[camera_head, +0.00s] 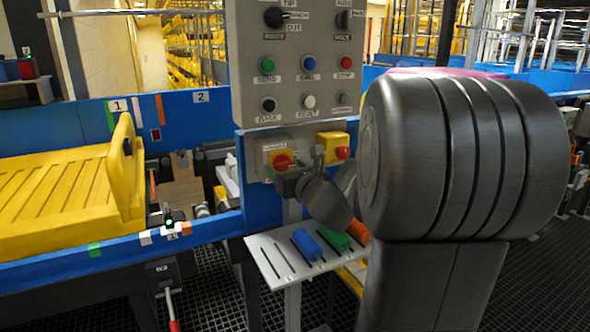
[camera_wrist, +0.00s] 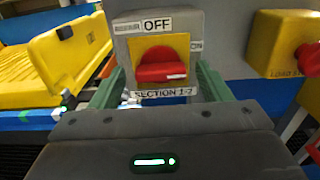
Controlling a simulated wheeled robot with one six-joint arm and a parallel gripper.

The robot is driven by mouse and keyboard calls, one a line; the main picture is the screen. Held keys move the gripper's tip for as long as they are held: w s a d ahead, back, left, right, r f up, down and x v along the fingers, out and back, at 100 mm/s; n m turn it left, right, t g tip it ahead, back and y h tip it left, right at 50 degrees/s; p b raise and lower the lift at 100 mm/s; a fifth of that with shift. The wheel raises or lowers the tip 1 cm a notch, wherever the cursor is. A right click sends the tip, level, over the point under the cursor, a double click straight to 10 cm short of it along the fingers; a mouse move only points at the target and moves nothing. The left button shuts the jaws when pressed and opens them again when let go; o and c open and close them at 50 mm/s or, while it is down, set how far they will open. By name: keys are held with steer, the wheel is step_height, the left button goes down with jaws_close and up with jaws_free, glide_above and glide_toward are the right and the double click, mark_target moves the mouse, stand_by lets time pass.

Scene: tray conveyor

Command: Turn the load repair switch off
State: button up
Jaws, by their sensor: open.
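A red rotary knob (camera_wrist: 162,66) on a yellow plate sits on a grey switch box (camera_wrist: 123,22). "OFF" is above it, a partly hidden "ON" is at its right, and "SECTION 1-7" is below. The knob's handle lies about level, its white mark at the right, on the ON side. In the head view, the red knob (camera_head: 283,161) is below the button panel. My gripper (camera_wrist: 158,88) is open, its green fingers to the left and right of the knob, with visible gaps. In the head view, my gripper (camera_head: 290,182) is partly hidden at the switch box. I cannot read "load repair" anywhere.
A yellow box (camera_wrist: 275,42) with a red button (camera_wrist: 308,60) and a partly cut-off "LOAD" label stands close to the right. The grey button panel (camera_head: 300,75) is above. A yellow tray (camera_head: 60,205) rests on the blue conveyor at the left. A shelf (camera_head: 283,262) is below.

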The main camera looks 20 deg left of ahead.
steer(key=shift+w+a, duration=0.1)
steer(key=shift+w, duration=0.05)
steer(key=c, duration=1)
steer(key=shift+b, duration=0.35)
steer(key=n+b, duration=0.1)
steer(key=b, duration=0.1)
steer(key=n+b, duration=0.2)
steer(key=shift+f+n, duration=0.2)
steer(key=shift+n, duration=0.1)
steer(key=n+b, duration=0.4)
steer(key=shift+n, duration=0.3)
steer(key=n+b, duration=0.4)
steer(key=n, duration=0.1)
steer(key=shift+b, duration=0.3)
steer(key=shift+r+n+b, duration=0.2)
steer(key=shift+n+b, duration=1.25)
steer(key=shift+n, duration=0.85)
